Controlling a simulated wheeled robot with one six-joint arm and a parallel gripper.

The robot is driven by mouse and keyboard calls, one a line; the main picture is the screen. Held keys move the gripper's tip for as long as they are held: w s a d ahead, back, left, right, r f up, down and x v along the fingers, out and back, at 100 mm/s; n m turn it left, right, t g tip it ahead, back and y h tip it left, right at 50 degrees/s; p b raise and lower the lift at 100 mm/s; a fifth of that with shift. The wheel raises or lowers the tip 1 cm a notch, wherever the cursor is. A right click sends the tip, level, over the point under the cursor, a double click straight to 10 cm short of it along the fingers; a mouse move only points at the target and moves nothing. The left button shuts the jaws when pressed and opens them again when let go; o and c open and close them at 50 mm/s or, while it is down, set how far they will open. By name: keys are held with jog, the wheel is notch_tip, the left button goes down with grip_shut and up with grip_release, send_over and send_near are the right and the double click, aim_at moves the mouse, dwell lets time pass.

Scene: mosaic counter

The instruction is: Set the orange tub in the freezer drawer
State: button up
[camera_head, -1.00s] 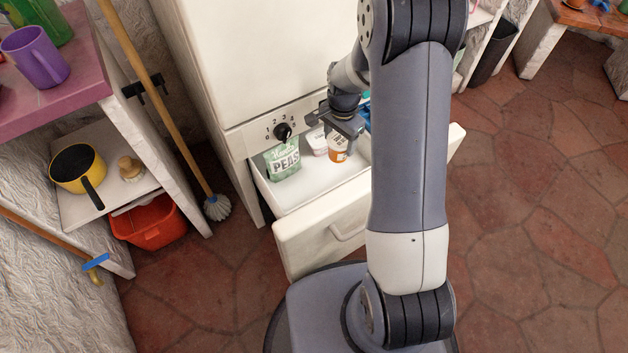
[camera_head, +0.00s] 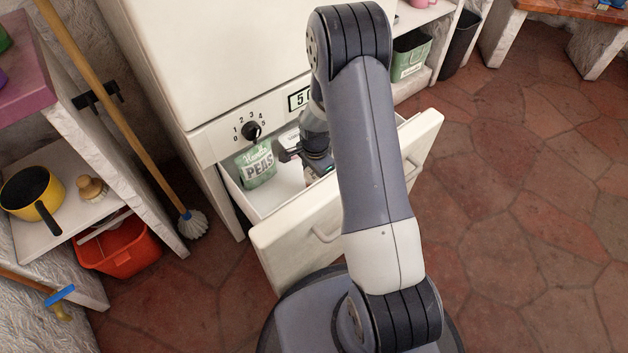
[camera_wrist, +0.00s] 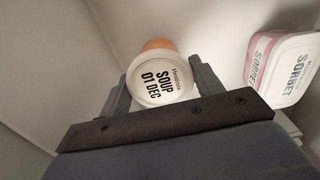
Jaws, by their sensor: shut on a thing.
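The orange tub (camera_wrist: 159,80) has a white lid reading "Homemade SOUP 01 DEC" and shows between the two fingers of my gripper (camera_wrist: 163,88) in the wrist view. My gripper is shut on it. In the head view my gripper (camera_head: 303,160) is down inside the open freezer drawer (camera_head: 292,235), and my arm hides the tub there. The drawer is pulled out below the white freezer door (camera_head: 225,60). Whether the tub touches the drawer floor cannot be told.
A green bag of peas (camera_head: 257,165) stands at the drawer's left back. A pink and white sorbet box (camera_wrist: 282,68) lies right of the tub in the wrist view. A mop (camera_head: 130,125) leans left of the freezer. An orange bucket (camera_head: 120,250) is further left.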

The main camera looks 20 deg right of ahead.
aim_at(315, 175)
jog(key=shift+f+b, duration=0.3)
jog(key=shift+f, duration=1.15)
jog(key=shift+f, duration=0.15)
jog(key=o, duration=1.1)
notch_tip(315, 175, up, 12)
jog(key=p, duration=0.3)
jog(key=shift+p, duration=0.3)
